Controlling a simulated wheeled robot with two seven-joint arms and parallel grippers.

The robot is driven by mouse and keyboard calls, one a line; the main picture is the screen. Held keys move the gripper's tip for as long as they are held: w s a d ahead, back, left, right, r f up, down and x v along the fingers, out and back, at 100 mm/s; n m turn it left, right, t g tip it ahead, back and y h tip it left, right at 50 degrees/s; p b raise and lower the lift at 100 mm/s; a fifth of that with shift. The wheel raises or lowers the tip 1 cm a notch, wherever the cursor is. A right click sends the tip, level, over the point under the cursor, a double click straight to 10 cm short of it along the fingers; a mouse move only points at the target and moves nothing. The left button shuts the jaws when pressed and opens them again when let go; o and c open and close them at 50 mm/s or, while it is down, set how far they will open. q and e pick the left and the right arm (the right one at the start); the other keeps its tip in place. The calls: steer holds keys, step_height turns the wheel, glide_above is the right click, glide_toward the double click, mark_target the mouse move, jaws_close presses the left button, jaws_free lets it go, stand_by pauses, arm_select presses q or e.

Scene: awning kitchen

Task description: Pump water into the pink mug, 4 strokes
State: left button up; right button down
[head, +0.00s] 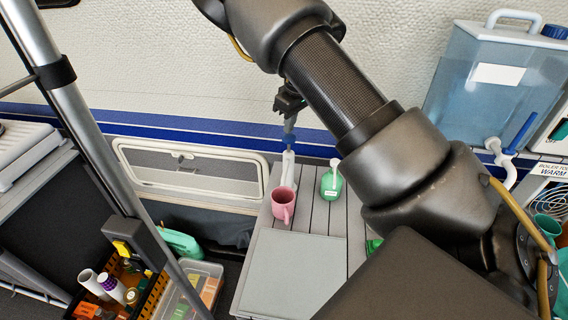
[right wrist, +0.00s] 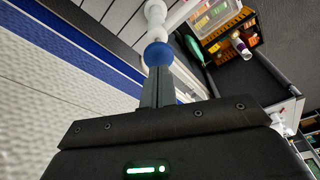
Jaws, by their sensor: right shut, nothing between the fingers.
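The pink mug (head: 283,206) stands upright on the slatted grey table, directly in front of a white pump (head: 288,170). In the right wrist view the pump's blue top (right wrist: 157,55) sits at my fingertips, with its white body (right wrist: 155,14) beyond. My right gripper (head: 289,127) is above the pump, pointing down, shut and empty. It also shows in the right wrist view (right wrist: 158,80), fingers together behind the blue top. I cannot tell whether they touch it. The mug's inside is too small to judge for water. My left gripper is not in view.
A green bottle (head: 331,183) stands right of the mug. A grey board (head: 292,275) covers the table's front. A blue water tank (head: 485,75) is at the back right. A crate of containers (head: 150,290) sits at lower left, beside an upright metal pole (head: 85,130).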

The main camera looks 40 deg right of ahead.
mark_target(290, 136)
steer(key=shift+f+b, duration=1.1)
steer(key=shift+f, duration=1.1)
steer(key=shift+r+p, duration=1.95)
steer(key=shift+r, duration=0.4)
steer(key=shift+f, duration=0.2)
